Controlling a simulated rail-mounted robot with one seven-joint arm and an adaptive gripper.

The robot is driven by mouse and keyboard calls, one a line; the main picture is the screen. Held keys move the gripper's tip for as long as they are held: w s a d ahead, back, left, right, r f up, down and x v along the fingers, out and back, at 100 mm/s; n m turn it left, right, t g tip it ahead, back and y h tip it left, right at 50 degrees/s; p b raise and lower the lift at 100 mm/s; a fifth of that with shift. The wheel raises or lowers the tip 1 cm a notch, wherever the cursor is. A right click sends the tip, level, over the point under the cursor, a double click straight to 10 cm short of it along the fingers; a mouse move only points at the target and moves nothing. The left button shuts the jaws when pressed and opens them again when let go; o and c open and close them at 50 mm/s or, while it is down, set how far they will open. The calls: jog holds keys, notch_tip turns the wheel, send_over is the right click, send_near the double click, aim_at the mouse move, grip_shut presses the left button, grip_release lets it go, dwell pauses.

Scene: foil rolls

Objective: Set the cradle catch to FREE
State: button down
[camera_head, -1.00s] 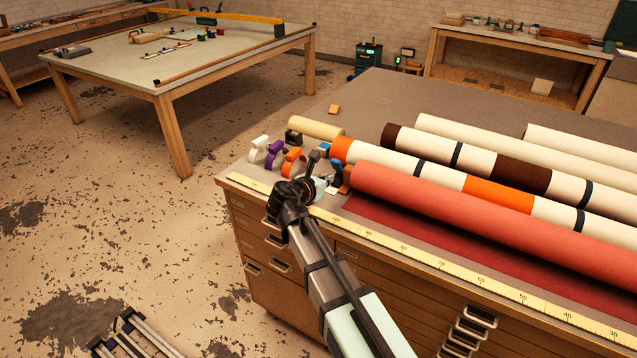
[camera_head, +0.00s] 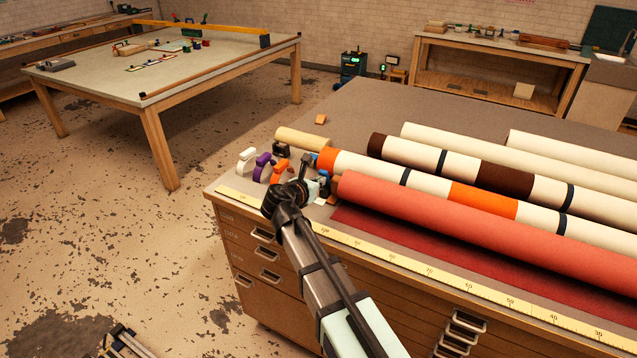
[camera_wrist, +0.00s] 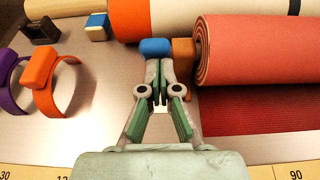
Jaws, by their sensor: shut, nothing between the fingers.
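My gripper (camera_head: 322,181) is at the near left end of the rolls, above the cabinet top. In the wrist view its fingers (camera_wrist: 159,72) are shut, with no object between their tips. A blue block-like part (camera_wrist: 156,47) sits right at the fingertips, and I cannot tell whether they touch it. A brown wooden block (camera_wrist: 184,48) is beside it, against the end of the red roll (camera_wrist: 250,50). The blue part may be the cradle catch; no FREE marking is readable. A second blue-topped wooden block (camera_wrist: 98,26) stands farther back left.
Orange (camera_wrist: 42,78) and purple (camera_wrist: 8,80) clips stand to the left, with a white clip (camera_head: 246,160) beyond. Several rolls, including the orange-and-cream one (camera_head: 420,180), fill the right. A yellow ruler strip (camera_head: 400,258) runs along the front edge.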

aim_at(323, 172)
jog(key=shift+w+d+r+p, duration=0.3)
jog(key=shift+w+r+p, duration=0.4)
jog(key=shift+p, duration=0.2)
jog(key=shift+w+d+r+p, duration=0.3)
jog(key=shift+w+r+p, duration=0.2)
jog(key=shift+w+p, duration=0.25)
jog(key=shift+w+d+r+p, duration=0.15)
jog(key=shift+w+d+p, duration=0.1)
jog(key=shift+w+p, duration=0.15)
jog(key=shift+w+d+r+p, duration=0.1)
jog(key=shift+w+d+p, duration=0.15)
jog(key=shift+w, duration=0.2)
jog(key=shift+w+d+p, duration=0.2)
jog(key=shift+w, duration=0.25)
jog(key=shift+w+d+p, duration=0.15)
jog(key=shift+w+d, duration=0.05)
jog(key=shift+w, duration=0.25)
jog(key=shift+s+a+r+p, duration=0.1)
jog(key=shift+s+r+p, duration=0.2)
jog(key=shift+s+p, duration=0.05)
jog(key=v, duration=0.4)
jog(key=shift+w+r, duration=0.15)
jog(key=shift+r, duration=0.2)
notch_tip(323, 172, up, 8)
jog(key=s+a+b, duration=0.1)
jog(key=s, duration=0.1)
jog(key=shift+s+r+b, duration=0.2)
jog(key=shift+s+b, duration=0.1)
jog(key=shift+b, duration=0.1)
